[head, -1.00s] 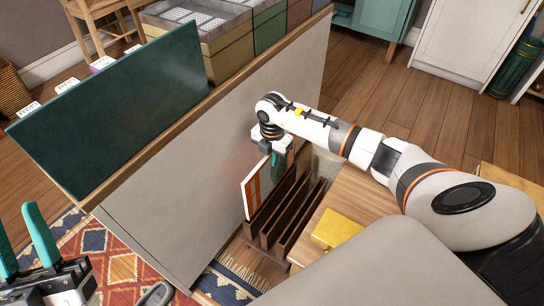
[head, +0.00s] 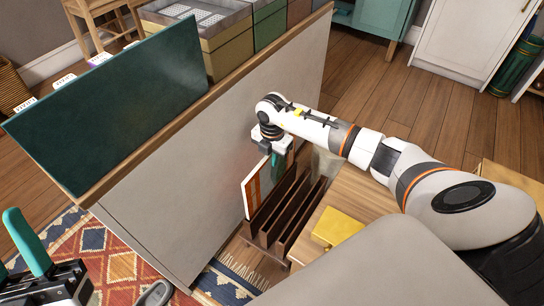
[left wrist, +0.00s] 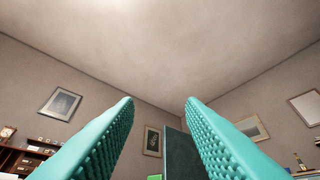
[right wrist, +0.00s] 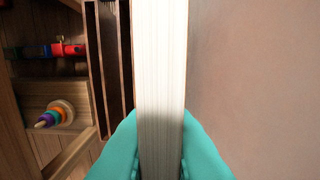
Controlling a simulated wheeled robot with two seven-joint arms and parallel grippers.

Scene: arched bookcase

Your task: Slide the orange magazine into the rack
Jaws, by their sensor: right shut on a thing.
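The orange magazine (head: 252,190) stands upright on edge at the left side of the dark wooden rack (head: 290,215). Its orange and white cover and pale edge show. My right gripper (head: 277,160) is shut on its top part. In the right wrist view the magazine's pale page edge (right wrist: 160,70) lies between the teal fingers, with the rack's dark slats (right wrist: 110,60) just to its left. Whether its lower edge is inside the leftmost slot or beside it, I cannot tell. My left gripper (left wrist: 160,103) is open and empty, far left of the rack.
A grey panel (head: 220,140) rises close to the magazine's left. A wooden surface (head: 350,200) with a yellow object (head: 337,228) stands to the rack's right. A dark green board (head: 120,105) stands beyond the panel. A patterned rug (head: 110,250) lies on the floor.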

